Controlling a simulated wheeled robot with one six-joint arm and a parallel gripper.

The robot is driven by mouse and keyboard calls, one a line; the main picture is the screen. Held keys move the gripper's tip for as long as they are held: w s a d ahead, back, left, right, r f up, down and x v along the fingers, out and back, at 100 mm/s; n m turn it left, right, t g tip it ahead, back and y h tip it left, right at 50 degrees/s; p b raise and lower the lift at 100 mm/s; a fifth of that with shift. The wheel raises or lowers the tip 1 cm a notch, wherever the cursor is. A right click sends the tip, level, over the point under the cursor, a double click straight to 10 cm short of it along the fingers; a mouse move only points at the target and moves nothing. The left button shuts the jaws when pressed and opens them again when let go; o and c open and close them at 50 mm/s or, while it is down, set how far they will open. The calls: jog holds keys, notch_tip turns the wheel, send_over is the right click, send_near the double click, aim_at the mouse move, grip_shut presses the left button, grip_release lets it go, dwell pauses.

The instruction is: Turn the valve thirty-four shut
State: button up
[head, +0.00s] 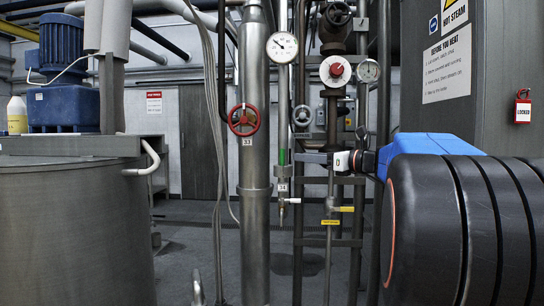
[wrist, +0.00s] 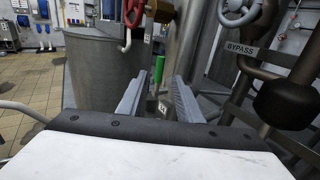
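Tag 34 (head: 283,186) hangs on a thin vertical pipe with a green band (head: 283,157). Just below the tag, a small valve with a pale lever (head: 292,201) sticks out to the right. My gripper (head: 299,157) is level with the green band, to its right and above the lever, pointing left. In the wrist view my gripper (wrist: 159,82) has its two fingers wide apart with nothing between them. The green band (wrist: 159,68) and a small tag (wrist: 163,107) show in the gap, beyond the fingers. The lever is not clearly visible there.
A red handwheel (head: 243,120) marked 33 sits on the thick pipe (head: 253,220) to the left. A yellow-handled valve (head: 343,209) is at lower right of tag 34. A grey handwheel (head: 302,116) is above my gripper. A metal tank (head: 75,230) stands at left.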

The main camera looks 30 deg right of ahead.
aim_at(282, 163)
jog(key=x, duration=1.3)
jog(key=shift+w, duration=0.4)
jog(key=shift+a, duration=0.15)
grip_shut()
